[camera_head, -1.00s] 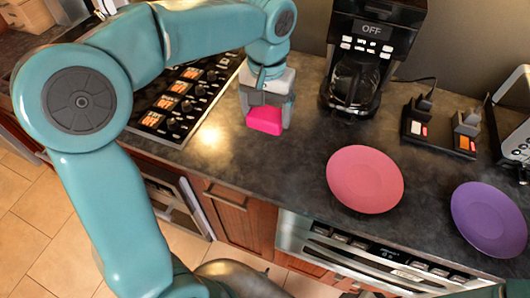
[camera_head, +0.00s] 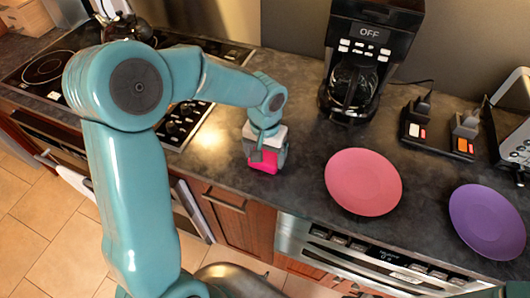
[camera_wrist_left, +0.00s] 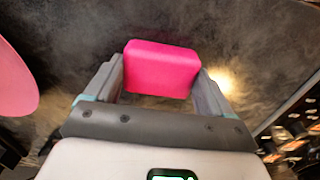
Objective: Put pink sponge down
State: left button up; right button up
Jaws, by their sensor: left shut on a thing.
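The pink sponge (camera_head: 266,164) is between the fingers of my left gripper (camera_head: 267,158), over the dark counter (camera_head: 225,155) left of the pink plate (camera_head: 363,182). In the left wrist view the sponge (camera_wrist_left: 161,69) shows as a bright pink block between the two grey fingers of my left gripper (camera_wrist_left: 160,85). The gripper is shut on it and points down. I cannot tell whether the sponge's underside touches the counter. My right gripper is not in view.
A purple plate (camera_head: 487,221) lies at the right. A black coffee maker (camera_head: 360,70) stands behind. The stove (camera_head: 185,118) is to the left. A black socket block (camera_head: 437,135) and a toaster (camera_head: 515,140) are at the far right. Bare counter surrounds the sponge.

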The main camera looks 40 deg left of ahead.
aim_at(265, 156)
pick_arm(q)
jog(key=shift+f, duration=0.2)
jog(key=o, duration=1.7)
jog(key=shift+r, duration=0.2)
notch_tip(265, 156, up, 12)
jog(key=shift+r, duration=0.1)
